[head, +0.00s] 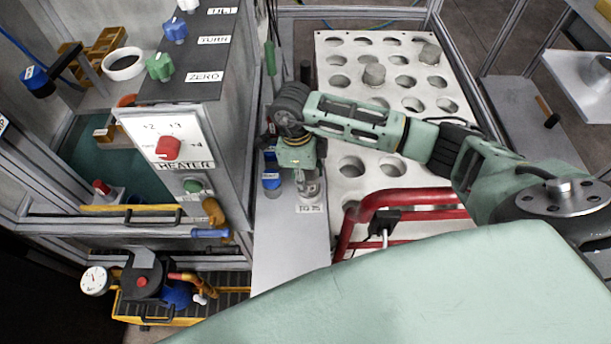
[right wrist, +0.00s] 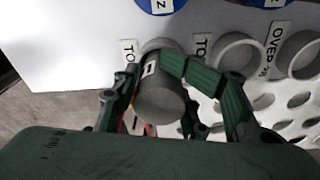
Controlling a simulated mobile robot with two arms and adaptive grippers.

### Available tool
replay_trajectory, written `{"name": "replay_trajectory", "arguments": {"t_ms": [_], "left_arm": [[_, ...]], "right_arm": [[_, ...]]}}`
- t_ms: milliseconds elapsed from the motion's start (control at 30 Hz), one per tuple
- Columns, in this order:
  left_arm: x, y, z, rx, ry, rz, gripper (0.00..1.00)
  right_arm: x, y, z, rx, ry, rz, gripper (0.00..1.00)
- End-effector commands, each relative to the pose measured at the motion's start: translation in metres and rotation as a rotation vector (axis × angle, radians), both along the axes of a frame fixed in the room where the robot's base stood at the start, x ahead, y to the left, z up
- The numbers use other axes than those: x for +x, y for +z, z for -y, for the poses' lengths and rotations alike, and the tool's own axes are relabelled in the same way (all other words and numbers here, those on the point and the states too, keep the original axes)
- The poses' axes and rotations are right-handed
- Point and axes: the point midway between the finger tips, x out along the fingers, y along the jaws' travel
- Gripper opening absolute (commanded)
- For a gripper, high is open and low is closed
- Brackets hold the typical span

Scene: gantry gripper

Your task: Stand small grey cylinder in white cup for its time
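A small grey cylinder (right wrist: 163,98) with a small marked label shows between the fingers of my right gripper (right wrist: 160,85) in the right wrist view. The fingers lie against both its sides. A white ring-shaped cup (right wrist: 158,46) is just behind the cylinder's far end, partly hidden by it; I cannot tell whether the cylinder is inside it. In the head view my right gripper (head: 306,175) points down over the grey shelf, just above a small label. The cylinder and cup are hard to separate there. My left gripper is not in view.
More white cups (right wrist: 240,52) stand beside it in a labelled row. A white plate with holes (head: 330,105) lies to the right, with grey cylinders (head: 374,76) in it. The heater box (head: 168,140) stands close on the left. A red rail (head: 400,197) crosses the near side.

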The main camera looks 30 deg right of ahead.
Motion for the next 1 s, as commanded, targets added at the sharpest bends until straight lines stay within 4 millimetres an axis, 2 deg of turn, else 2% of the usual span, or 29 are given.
{"name": "replay_trajectory", "arguments": {"t_ms": [33, 200, 467, 633, 767, 1000], "left_arm": [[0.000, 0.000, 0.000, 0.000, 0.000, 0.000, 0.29], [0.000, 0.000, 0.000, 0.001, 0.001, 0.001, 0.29], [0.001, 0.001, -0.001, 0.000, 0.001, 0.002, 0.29], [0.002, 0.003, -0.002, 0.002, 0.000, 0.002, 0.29], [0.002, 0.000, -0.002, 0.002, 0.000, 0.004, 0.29], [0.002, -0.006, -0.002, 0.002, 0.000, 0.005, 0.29]], "right_arm": [[0.000, 0.000, 0.000, -0.001, 0.000, -0.001, 0.47], [0.000, 0.000, 0.001, -0.002, 0.000, -0.001, 0.62], [0.000, 0.000, 0.000, -0.001, 0.000, -0.001, 0.62], [0.001, 0.008, 0.000, -0.001, 0.000, 0.001, 0.62], [0.004, 0.030, -0.002, -0.001, 0.002, 0.004, 0.62], [0.009, 0.082, -0.006, 0.001, 0.001, 0.004, 0.62]]}}
